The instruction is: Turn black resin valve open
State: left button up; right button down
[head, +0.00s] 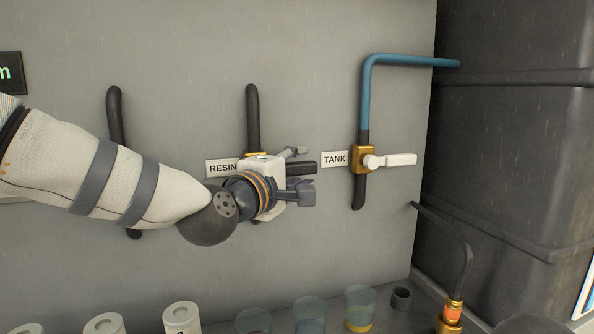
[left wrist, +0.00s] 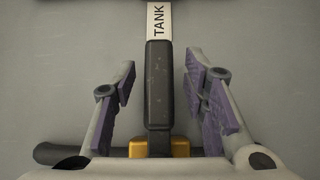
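The black resin valve handle (head: 303,167) sticks out level to the right, just right of the RESIN label (head: 222,168), across its upright dark pipe (head: 253,115). My left gripper (head: 301,173) reaches it from the left, with one finger above and one below the handle. In the left wrist view the black handle (left wrist: 159,90) lies between the purple-padded fingers of the gripper (left wrist: 160,82), with a gap on each side. The gripper is open and not closed on it. My right gripper is not in view.
The tank valve (head: 363,158) with a white level handle (head: 400,160) and blue pipe (head: 366,90) is close on the right. Another dark pipe (head: 116,118) is behind my left arm. Cups (head: 310,312) and white containers (head: 182,316) stand below.

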pick_arm(q)
grip_shut()
